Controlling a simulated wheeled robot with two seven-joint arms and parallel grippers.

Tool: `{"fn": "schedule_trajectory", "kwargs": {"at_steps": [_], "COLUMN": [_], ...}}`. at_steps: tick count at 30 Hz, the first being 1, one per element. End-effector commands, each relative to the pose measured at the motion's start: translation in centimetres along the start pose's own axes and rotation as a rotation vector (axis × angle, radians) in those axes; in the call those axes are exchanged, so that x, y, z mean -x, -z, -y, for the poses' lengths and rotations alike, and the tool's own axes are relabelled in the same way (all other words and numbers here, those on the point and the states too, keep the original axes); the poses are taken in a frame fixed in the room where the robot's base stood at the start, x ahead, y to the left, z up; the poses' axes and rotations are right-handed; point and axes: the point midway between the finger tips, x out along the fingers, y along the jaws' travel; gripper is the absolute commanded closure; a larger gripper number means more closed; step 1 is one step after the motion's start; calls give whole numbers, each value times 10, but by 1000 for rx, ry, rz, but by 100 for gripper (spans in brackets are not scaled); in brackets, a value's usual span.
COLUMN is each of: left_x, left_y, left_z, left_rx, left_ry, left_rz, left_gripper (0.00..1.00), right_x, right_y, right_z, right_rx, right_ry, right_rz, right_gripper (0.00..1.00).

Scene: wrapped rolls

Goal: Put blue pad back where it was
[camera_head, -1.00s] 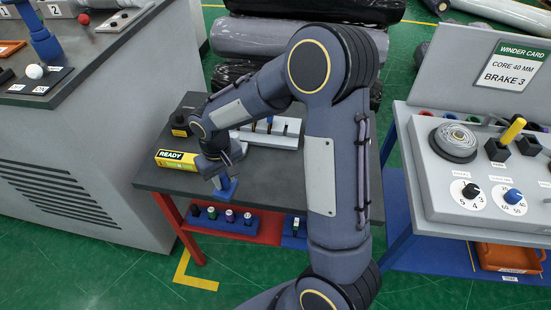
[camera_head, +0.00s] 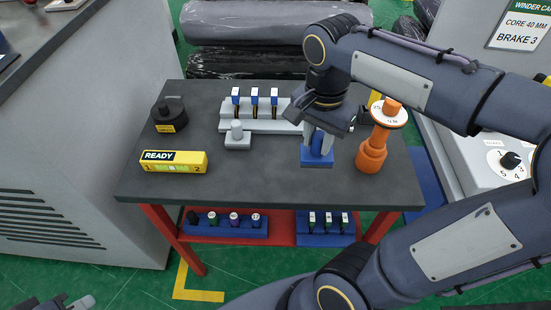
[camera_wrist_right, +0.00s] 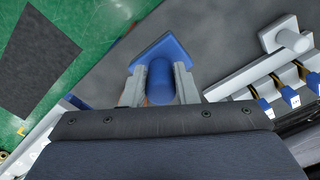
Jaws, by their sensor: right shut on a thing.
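The blue pad (camera_head: 318,158) has a flat base and an upright round knob. My right gripper (camera_head: 318,138) is shut on the knob, pointing down over the right half of the dark table. In the right wrist view the blue pad (camera_wrist_right: 160,80) sits between the two pale fingers (camera_wrist_right: 160,88). The pad is at or just above the table top; I cannot tell whether it touches. A similar grey pad (camera_head: 237,138) stands to its left, in front of the pale rack. Part of my left gripper (camera_head: 76,303) shows at the bottom left edge; its fingers are unclear.
The table (camera_head: 250,185) bears a yellow READY box (camera_head: 174,162), a black round weight (camera_head: 169,115), a pale rack (camera_head: 262,122) with several blue-topped pieces, and an orange stand (camera_head: 373,150) close right of the pad. The middle front is clear. Blue trays lie on the red shelf below.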

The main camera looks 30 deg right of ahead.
Motion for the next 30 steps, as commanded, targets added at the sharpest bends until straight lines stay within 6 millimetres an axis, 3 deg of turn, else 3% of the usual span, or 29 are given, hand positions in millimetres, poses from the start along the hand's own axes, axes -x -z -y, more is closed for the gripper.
{"fn": "schedule_trajectory", "kwargs": {"at_steps": [6,12,21,25,30], "left_x": [5,4,4,2,2], "left_y": [3,2,2,1,1], "left_z": [-2,-2,-2,-1,-1], "left_rx": [0,0,0,0,0], "left_ry": [0,0,0,0,0], "left_rz": [0,0,0,0,0], "left_gripper": [100,100,100,100,100], "right_x": [-24,-62,-87,-107,-114], "right_y": [-2,-2,-2,-2,-2], "right_z": [56,85,105,104,104], "right_rx": [5,3,4,3,3], "right_ry": [-6,-4,-2,-2,1], "right_rz": [1,1,0,0,0], "right_gripper": [92,92,92,92,92]}}
